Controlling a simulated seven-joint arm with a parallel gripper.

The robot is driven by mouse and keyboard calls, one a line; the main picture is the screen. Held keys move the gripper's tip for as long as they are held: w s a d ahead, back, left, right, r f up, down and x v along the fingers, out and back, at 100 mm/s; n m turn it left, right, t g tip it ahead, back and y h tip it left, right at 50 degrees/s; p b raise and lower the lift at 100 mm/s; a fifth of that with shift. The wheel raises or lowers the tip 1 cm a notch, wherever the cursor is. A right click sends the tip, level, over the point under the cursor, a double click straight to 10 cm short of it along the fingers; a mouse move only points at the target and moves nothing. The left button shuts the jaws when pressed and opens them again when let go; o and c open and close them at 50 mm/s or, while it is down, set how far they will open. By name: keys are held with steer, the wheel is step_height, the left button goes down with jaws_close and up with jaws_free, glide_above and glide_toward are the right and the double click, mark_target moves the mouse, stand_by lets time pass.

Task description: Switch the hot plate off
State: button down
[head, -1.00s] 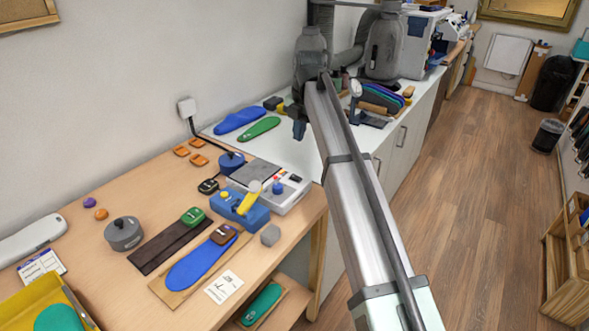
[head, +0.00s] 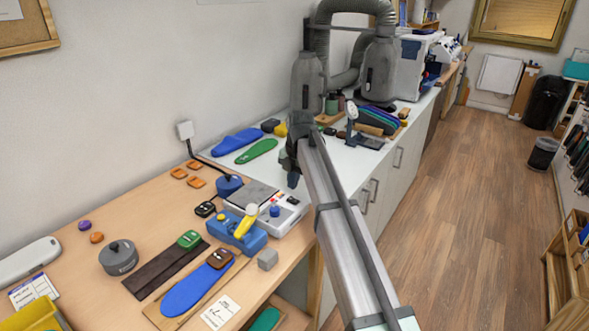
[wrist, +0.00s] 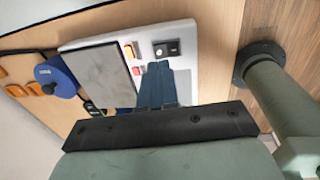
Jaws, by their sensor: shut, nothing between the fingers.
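The hot plate (head: 291,219) is a pale box with a grey heating surface (wrist: 97,75), on the wooden bench by the white worktop. Whether the switch is on cannot be told. My gripper (head: 293,182) is near the hot plate's far right end in the head view. Its blue fingers (wrist: 157,82) are shut and empty, pointing at the control end. They hide part of the panel; contact cannot be told.
A blue device with a yellow lever (head: 243,224) stands in front of the hot plate. A grey cube (head: 268,259) lies near the bench edge.

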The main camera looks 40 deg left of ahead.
mark_target(291, 198)
steer(key=shift+a+f, duration=0.15)
steer(key=shift+f, duration=0.95)
steer(key=shift+a+f, duration=0.15)
steer(key=shift+f, duration=0.9)
